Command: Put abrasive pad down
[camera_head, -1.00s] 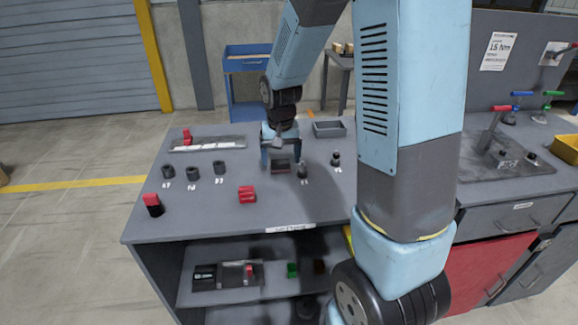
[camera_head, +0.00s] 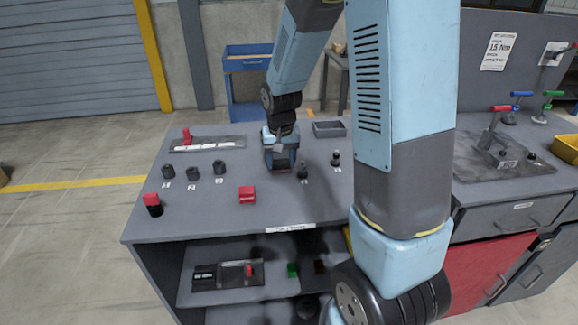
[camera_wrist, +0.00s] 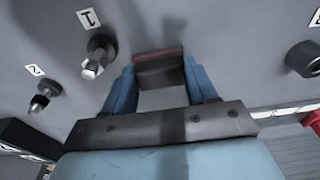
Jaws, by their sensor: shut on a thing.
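The abrasive pad, a dark block with a reddish edge, is between my two blue fingers in the wrist view (camera_wrist: 160,72). My gripper (camera_wrist: 161,80) is shut on it. In the head view my gripper (camera_head: 281,163) points down at the middle of the workbench top (camera_head: 200,222). It largely hides the pad there. The pad is at or just above the bench surface; I cannot tell whether it touches.
Two dark upright fittings stand right of my gripper, the nearer one (camera_head: 303,170) very close. Several dark cups (camera_head: 192,172) stand to the left. A red block (camera_head: 247,195) lies in front. A grey tray (camera_head: 329,129) is behind. Bare bench lies around the front.

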